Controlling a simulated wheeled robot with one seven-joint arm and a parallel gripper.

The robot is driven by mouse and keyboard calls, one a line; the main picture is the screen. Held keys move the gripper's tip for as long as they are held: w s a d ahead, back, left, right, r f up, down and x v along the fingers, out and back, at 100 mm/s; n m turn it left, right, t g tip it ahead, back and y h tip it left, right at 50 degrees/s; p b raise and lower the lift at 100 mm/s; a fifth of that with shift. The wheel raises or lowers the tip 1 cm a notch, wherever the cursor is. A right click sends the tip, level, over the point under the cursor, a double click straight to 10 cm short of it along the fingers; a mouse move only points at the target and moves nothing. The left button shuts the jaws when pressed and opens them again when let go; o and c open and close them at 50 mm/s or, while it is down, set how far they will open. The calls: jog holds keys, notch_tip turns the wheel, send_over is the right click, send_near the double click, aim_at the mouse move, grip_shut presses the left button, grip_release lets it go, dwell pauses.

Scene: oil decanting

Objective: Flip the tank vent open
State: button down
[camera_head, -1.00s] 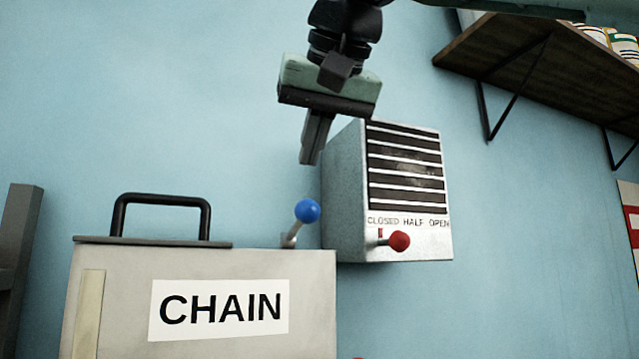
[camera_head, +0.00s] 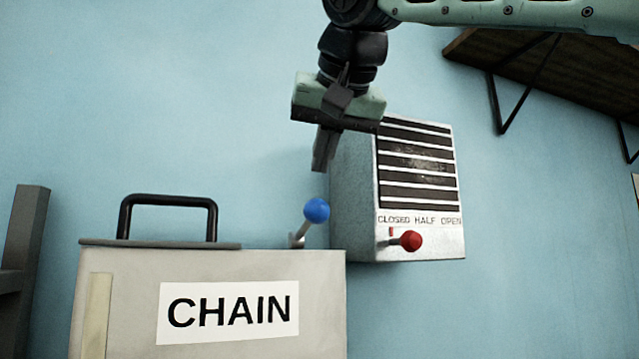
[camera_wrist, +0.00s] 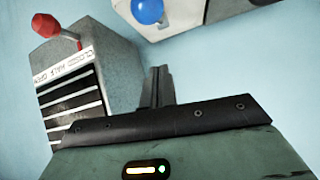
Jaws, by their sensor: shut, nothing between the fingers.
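The tank (camera_head: 215,268) is a grey box labelled CHAIN at the lower left of the head view. A short lever with a blue ball knob (camera_head: 316,210) rises from its top right corner, leaning right; the knob also shows at the top of the wrist view (camera_wrist: 147,11). I take this lever to be the tank vent. My gripper (camera_head: 321,168) points down just above the blue knob, apart from it. In the wrist view its fingers (camera_wrist: 158,75) are together and empty.
A grey louvred wall box (camera_head: 352,200) marked CLOSED, HALF, OPEN stands right of the blue knob, close to my gripper. Its red knob (camera_head: 411,241) is on the front. A black handle (camera_head: 166,200) tops the tank. A shelf (camera_head: 545,70) is at upper right.

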aim_at(308, 221)
jog(key=f, duration=0.1)
jog(key=f+p, duration=0.1)
jog(key=w+f, duration=0.1)
jog(key=shift+a+f, duration=0.25)
jog(key=shift+f, duration=0.1)
jog(key=shift+s+f+p, duration=0.3)
jog(key=shift+s+f, duration=0.25)
jog(key=shift+f, duration=0.1)
